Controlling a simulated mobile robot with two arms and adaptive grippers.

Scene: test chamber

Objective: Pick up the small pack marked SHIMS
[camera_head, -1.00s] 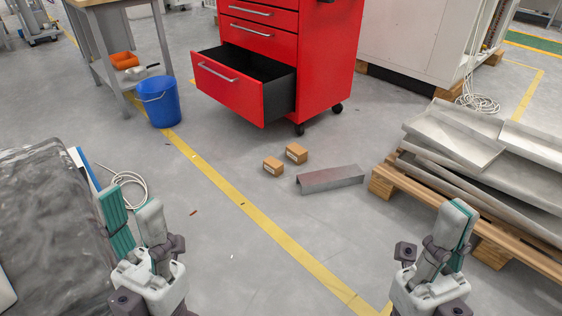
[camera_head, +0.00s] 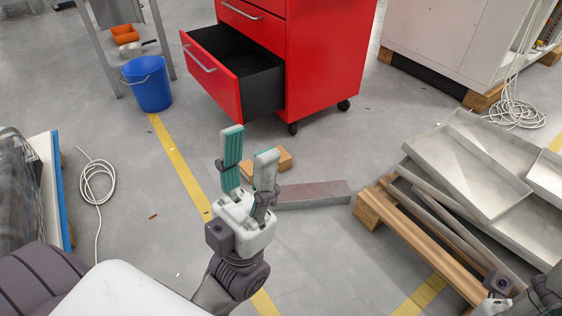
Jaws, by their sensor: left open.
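Two small brown cardboard packs lie on the grey floor in front of the red tool cabinet. The farther pack (camera_head: 284,159) shows to the right of my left gripper's fingers. The nearer pack (camera_head: 247,170) is mostly hidden behind the fingers, with a bit showing between them. No marking is readable, so I cannot tell which is SHIMS. My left gripper (camera_head: 250,143) is open, its two green-padded fingers pointing away over the packs, with nothing visibly held. Part of my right gripper (camera_head: 530,295) shows at the bottom right corner; its fingers are not clear.
A wooden pallet (camera_head: 410,235) with metal trays (camera_head: 465,170) stands at the right. The red cabinet (camera_head: 325,70) has an open drawer (camera_head: 215,75). A blue bucket (camera_head: 148,85) and a cable (camera_head: 97,182) are at the left.

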